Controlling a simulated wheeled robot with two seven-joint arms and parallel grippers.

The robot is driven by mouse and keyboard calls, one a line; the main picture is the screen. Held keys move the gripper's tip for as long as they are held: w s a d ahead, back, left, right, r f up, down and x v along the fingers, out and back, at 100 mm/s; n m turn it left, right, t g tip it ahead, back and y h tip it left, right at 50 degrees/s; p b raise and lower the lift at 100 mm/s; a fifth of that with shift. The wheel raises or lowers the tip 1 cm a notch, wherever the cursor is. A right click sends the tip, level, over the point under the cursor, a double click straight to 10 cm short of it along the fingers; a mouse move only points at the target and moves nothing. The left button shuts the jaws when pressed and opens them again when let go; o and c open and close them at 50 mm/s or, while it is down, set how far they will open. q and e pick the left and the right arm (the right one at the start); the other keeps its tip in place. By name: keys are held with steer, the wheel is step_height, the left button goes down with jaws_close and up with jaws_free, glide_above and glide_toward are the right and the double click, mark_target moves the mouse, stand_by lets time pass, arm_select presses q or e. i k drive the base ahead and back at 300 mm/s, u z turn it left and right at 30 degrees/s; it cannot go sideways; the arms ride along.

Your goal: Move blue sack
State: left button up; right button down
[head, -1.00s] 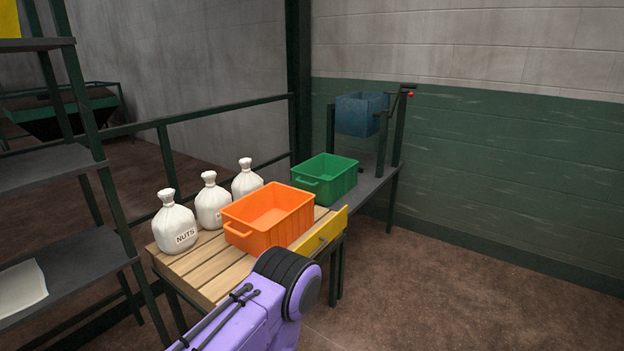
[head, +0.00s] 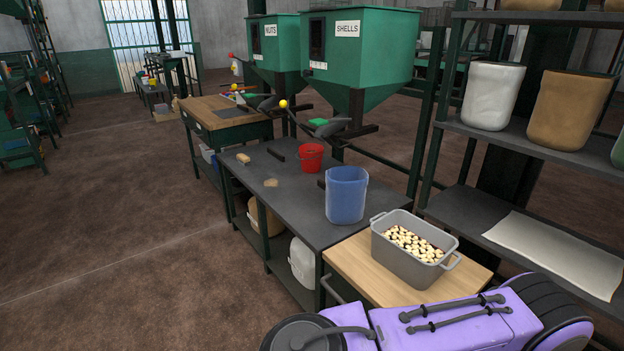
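A blue open-topped sack or tub (head: 347,195) stands upright on the dark workbench (head: 285,208), near its right end. I cannot tell whether it is cloth or rigid. Purple parts of my own arms cross the bottom of the head view. Neither of my grippers shows, so their state is hidden.
A grey bin (head: 403,265) of nuts or shells stands on a wooden top (head: 365,277) nearby. A red bucket (head: 311,157) stands under green hoppers labelled NUTS (head: 273,48) and SHELLS (head: 358,45). White (head: 492,95) and tan (head: 570,110) open containers fill the shelf. Floor at left is clear.

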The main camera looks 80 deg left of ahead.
mark_target(346, 186)
steer(key=u, duration=2.4)
